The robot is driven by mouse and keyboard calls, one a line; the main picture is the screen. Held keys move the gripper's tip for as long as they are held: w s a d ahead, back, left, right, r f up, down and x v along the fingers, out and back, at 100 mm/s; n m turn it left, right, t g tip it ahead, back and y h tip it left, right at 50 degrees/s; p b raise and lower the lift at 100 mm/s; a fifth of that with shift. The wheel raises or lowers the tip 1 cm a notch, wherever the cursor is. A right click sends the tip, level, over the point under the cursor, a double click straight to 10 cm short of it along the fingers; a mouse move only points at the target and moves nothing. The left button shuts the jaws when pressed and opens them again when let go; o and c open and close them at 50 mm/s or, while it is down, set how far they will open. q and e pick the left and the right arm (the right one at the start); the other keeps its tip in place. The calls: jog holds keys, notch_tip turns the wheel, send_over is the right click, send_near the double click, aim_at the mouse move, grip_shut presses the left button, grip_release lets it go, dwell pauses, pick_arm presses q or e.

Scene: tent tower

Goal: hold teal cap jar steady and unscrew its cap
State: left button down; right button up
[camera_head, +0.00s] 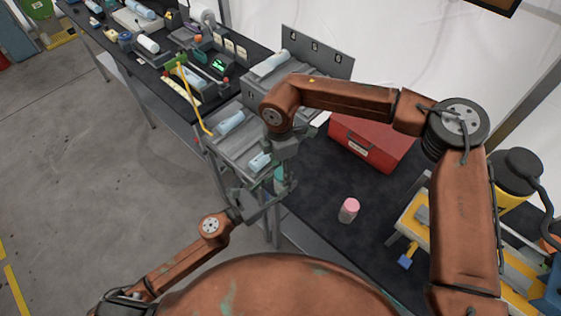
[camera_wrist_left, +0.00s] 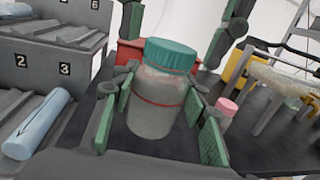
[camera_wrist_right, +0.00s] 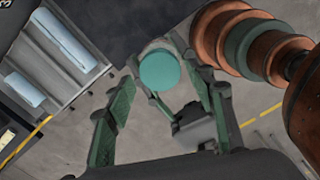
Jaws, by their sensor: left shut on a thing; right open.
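The jar (camera_wrist_left: 153,100) is clear and greyish with a red line around it, and its teal cap (camera_wrist_left: 171,54) is on top. It stands upright between the pads of my left gripper (camera_wrist_left: 160,105), which is shut on its body. My right gripper (camera_head: 284,158) is open above the jar, pointing down. In the left wrist view its fingers are on either side of the cap, slightly above it. In the right wrist view the cap (camera_wrist_right: 159,69) shows between the open fingertips, apart from them. In the head view the jar is mostly hidden by the grippers.
A dark table holds a red toolbox (camera_head: 369,138) and a pink-capped jar (camera_head: 349,210). Grey numbered bins (camera_head: 239,135) with pale blue rolls stand beside the grippers. Yellow equipment (camera_head: 408,222) is at the right. The grippers are over the table's edge, with open floor to the left.

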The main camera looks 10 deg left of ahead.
jog(key=shift+f, duration=0.35)
jog(key=shift+c, duration=0.4)
